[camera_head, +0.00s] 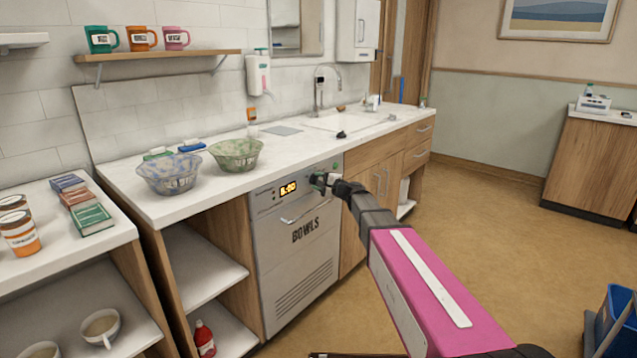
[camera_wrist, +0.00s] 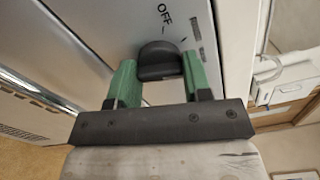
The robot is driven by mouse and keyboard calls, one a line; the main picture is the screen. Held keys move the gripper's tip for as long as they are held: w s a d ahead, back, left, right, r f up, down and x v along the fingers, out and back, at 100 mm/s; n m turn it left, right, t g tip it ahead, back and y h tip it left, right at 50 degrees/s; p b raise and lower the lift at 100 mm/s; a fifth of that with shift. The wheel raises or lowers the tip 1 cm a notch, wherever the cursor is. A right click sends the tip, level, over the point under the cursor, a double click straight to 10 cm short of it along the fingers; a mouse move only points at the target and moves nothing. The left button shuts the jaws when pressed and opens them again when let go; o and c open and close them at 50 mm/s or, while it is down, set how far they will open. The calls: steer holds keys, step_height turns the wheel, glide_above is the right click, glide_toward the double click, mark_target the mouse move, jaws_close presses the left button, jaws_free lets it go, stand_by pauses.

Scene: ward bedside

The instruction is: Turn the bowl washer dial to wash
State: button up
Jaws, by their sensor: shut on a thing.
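The bowl washer (camera_head: 296,245) is a grey front under the counter, lettered BOWLS, with a lit display (camera_head: 288,188) and a bar handle. Its dial (camera_wrist: 158,62) is a dark knob in the wrist view, with OFF printed beside it and another, unreadable mark to the right. My gripper (camera_head: 322,181) is at the upper right of the washer front in the head view. In the wrist view its green fingers (camera_wrist: 157,78) stand on either side of the knob, shut on it. In the head view the dial is mostly hidden by my gripper.
The counter above the washer holds a blue patterned bowl (camera_head: 169,174) and a green bowl (camera_head: 235,154). A sink (camera_head: 345,122) is further along. Open shelves (camera_head: 195,264) lie left of the washer. The floor (camera_head: 480,200) to the right is clear; a blue bin (camera_head: 617,322) stands at lower right.

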steer(key=shift+m, duration=0.5)
steer(key=o, duration=0.9)
steer(key=shift+d, duration=0.15)
steer(key=v, duration=1)
steer(key=shift+s+d, duration=0.25)
steer(key=shift+s, duration=0.05)
steer(key=shift+f, duration=0.1)
steer(key=s+d+f+n+g+h, duration=0.4)
steer(key=s+f+n+g+h, duration=0.1)
steer(key=s+f, duration=0.5)
steer(key=s+d+f+n+g+h, duration=0.4)
steer(key=s+f, duration=0.6)
steer(key=s, duration=0.1)
steer(key=s+d+f+n+g+h, duration=0.2)
steer(key=s+d+f+h, duration=0.1)
steer(key=s+d+h, duration=0.2)
steer(key=shift+s+d+n, duration=0.3)
steer(key=shift+s+d, duration=0.45)
steer(key=shift+d, duration=0.35)
